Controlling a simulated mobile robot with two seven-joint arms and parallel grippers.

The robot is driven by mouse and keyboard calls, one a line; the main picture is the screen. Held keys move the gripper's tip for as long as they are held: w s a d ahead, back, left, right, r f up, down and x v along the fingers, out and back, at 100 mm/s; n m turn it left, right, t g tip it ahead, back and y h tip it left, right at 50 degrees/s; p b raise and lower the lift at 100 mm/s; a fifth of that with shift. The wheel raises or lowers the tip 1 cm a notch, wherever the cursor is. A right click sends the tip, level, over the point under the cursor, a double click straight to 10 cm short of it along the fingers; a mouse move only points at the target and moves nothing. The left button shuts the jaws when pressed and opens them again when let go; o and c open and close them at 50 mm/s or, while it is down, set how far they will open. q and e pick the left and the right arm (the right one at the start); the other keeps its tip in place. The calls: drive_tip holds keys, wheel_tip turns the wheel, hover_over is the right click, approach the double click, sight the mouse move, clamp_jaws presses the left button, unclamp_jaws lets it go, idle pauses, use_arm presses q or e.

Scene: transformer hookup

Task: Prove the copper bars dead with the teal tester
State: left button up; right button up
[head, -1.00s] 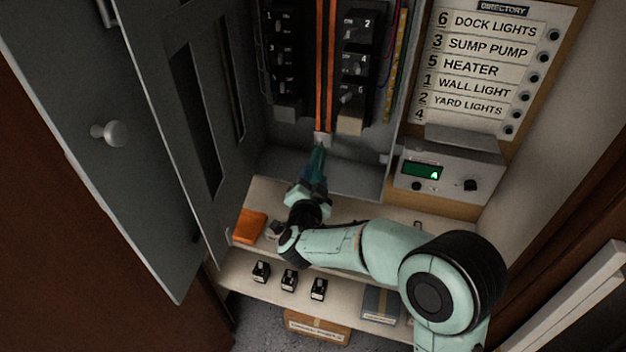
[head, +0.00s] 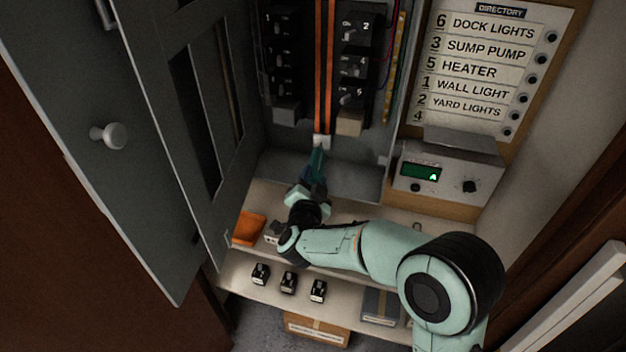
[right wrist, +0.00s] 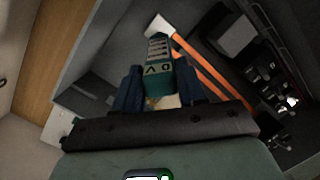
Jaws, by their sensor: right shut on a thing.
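The two copper bars (head: 325,60) run upright between the breaker columns in the open panel. They also show as orange strips in the right wrist view (right wrist: 208,84). A pale block (head: 322,141) sits at their lower end. My right gripper (head: 314,183) is shut on the teal tester (head: 318,160), which points up toward that block. In the right wrist view the tester (right wrist: 158,67) stands between the two dark fingers (right wrist: 158,88), its tip close to a pale piece. I cannot tell whether the tip touches anything. My left gripper is not in view.
Black breakers (head: 357,65) flank the bars. The panel door (head: 185,120) stands open at left. A grey box with a green display (head: 421,171) is at right, below the directory (head: 475,65). An orange item (head: 249,229) and several small black blocks (head: 289,282) are on the shelves.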

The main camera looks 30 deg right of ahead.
drive_tip(key=a+v, duration=0.1)
drive_tip(key=v, duration=0.5)
drive_tip(key=shift+a+f, duration=0.2)
drive_tip(key=shift+f, duration=0.15)
idle(0.4)
drive_tip(key=shift+w, duration=0.1)
